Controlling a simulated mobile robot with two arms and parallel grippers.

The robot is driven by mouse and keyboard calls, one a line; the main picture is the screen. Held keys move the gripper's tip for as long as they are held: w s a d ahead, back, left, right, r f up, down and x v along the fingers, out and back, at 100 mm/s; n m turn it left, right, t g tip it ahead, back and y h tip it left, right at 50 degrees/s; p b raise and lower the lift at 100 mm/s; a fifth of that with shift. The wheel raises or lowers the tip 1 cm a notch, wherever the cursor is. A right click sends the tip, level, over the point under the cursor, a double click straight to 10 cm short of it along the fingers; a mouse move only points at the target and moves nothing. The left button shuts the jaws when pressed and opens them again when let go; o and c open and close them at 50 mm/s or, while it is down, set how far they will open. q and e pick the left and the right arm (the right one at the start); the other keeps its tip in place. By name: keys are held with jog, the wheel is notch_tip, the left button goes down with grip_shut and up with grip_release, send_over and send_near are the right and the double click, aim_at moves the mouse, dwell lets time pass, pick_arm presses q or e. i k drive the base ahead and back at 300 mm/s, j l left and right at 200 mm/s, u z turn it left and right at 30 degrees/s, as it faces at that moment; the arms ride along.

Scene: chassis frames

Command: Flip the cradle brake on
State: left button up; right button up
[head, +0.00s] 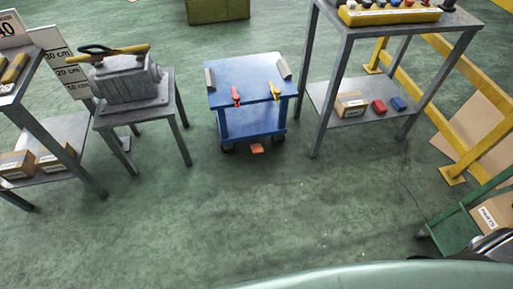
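A blue wheeled cradle cart (232,75) stands upright on the floor a little above the middle of the head view. Two grey angled blocks sit at its top left and right edges. A red lever (236,97) is on the front left of its top, and a yellow lever (275,92) is on the front right. An orange pedal-like piece (257,148) sticks out low at the front, near the floor. I cannot tell which of these is the brake, or its setting. Neither of my grippers is in view.
A grey stand with a machine (125,82) is left of the cart. A grey table (345,122) stands to its right, with a yellow control box (390,16) on top. A yellow railing (452,176) and green trolley (455,232) are far right. The floor in front is clear.

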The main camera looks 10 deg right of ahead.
aim_at(256, 149)
jog(key=i+j+z, duration=0.35)
jog(key=i+j, duration=0.15)
jog(key=i, duration=0.25)
jog(key=i+j+z, duration=0.3)
jog(key=i+j, duration=0.4)
